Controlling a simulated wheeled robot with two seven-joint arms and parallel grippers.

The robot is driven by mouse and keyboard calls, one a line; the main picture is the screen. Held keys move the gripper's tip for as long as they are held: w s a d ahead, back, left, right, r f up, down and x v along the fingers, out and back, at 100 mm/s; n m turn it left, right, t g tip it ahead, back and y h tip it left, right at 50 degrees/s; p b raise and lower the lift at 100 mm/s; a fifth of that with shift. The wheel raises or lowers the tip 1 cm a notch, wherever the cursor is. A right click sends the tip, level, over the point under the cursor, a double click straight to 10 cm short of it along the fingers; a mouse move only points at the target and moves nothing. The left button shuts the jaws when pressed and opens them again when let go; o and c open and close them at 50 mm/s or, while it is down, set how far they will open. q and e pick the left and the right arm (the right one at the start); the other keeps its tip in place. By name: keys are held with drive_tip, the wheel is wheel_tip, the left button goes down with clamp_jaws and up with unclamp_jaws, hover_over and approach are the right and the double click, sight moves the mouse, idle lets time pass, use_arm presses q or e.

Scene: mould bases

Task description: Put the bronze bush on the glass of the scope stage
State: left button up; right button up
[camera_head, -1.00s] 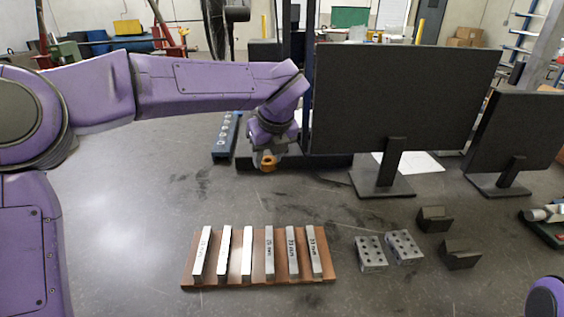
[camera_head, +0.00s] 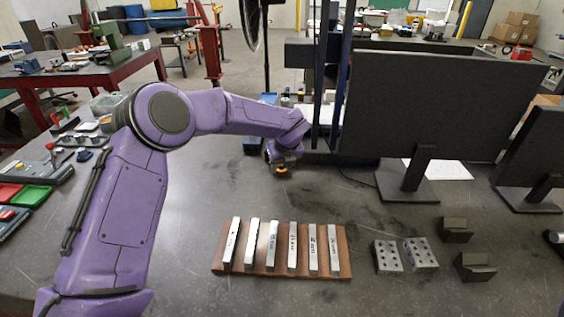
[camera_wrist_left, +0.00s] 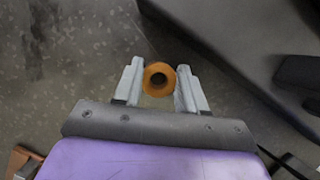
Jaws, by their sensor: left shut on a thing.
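In the head view the bush (camera_head: 281,170) shows small below my left gripper (camera_head: 281,165), held above the table in front of a dark base. The scope stage and its glass cannot be made out; the black uprights (camera_head: 330,75) behind the gripper may belong to the scope. My right gripper is not in view.
A brown board (camera_head: 342,262) with several metal bars lies in front. Two drilled blocks (camera_head: 420,252) and two dark V-shaped blocks (camera_head: 475,266) lie to the right. A large black monitor (camera_head: 430,105) stands right of the gripper. Trays (camera_head: 32,195) lie at far left.

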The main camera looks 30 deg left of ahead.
use_arm(q)
drive_tip(key=shift+f, duration=0.15)
drive_tip(key=shift+f+b, duration=0.15)
drive_tip(key=shift+b, duration=0.15)
drive_tip(key=o, duration=1.1)
drive_tip(key=shift+o, duration=0.2)
